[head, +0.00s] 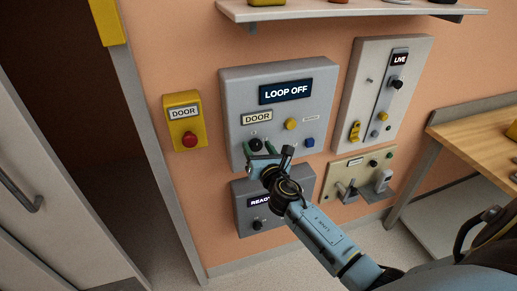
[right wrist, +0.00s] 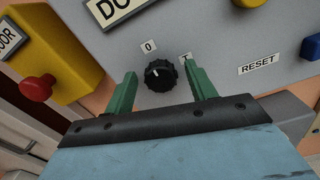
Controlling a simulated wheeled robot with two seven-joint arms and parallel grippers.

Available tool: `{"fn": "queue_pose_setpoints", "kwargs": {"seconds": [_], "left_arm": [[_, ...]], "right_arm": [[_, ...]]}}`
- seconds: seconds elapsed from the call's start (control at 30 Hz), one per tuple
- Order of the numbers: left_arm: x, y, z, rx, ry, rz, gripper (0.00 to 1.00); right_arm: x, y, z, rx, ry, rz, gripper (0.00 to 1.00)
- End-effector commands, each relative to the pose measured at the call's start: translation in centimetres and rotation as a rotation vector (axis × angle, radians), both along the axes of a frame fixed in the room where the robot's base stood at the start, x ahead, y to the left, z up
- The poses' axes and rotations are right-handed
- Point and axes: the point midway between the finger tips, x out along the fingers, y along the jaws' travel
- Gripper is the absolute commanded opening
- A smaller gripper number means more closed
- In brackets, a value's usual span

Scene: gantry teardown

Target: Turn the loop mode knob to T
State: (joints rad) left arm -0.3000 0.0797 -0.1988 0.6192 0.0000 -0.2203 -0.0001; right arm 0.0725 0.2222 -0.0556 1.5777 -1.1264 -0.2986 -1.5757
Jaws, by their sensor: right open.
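The loop mode knob (right wrist: 161,75) is a black ribbed dial on the grey LOOP OFF panel (head: 236,92). In the right wrist view its white mark points up and left, towards the 0 label (right wrist: 148,46). The T label (right wrist: 185,57) is up and right of it, partly hidden by a finger. My right gripper (right wrist: 160,82) is open, with its green fingers on either side of the knob and gaps showing between. The right gripper (head: 259,151) also shows in the head view, at the panel's lower left. My left gripper is not in view.
A yellow DOOR box with a red button (head: 189,139) is left of the panel. A yellow button (head: 290,123) and a blue button (head: 309,142) are to the right. The READY box (head: 243,222) is below, behind my arm. A shelf (head: 350,10) juts out above.

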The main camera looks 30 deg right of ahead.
Motion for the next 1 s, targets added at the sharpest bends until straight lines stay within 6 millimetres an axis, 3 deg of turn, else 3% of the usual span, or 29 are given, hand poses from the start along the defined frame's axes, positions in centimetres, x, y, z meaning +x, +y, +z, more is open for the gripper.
{"fn": "queue_pose_setpoints", "kwargs": {"seconds": [0.23, 0.57, 1.0], "left_arm": [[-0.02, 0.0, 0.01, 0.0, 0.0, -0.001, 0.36], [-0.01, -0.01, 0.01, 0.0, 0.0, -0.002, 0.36], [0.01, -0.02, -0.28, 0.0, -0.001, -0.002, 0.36]], "right_arm": [[0.03, -0.01, -0.01, 0.001, 0.0, 0.0, 0.55], [0.0, 0.0, -0.02, 0.001, 0.0, 0.0, 0.11], [-0.02, -0.03, -0.06, 0.098, -0.023, -0.001, 0.11]]}}
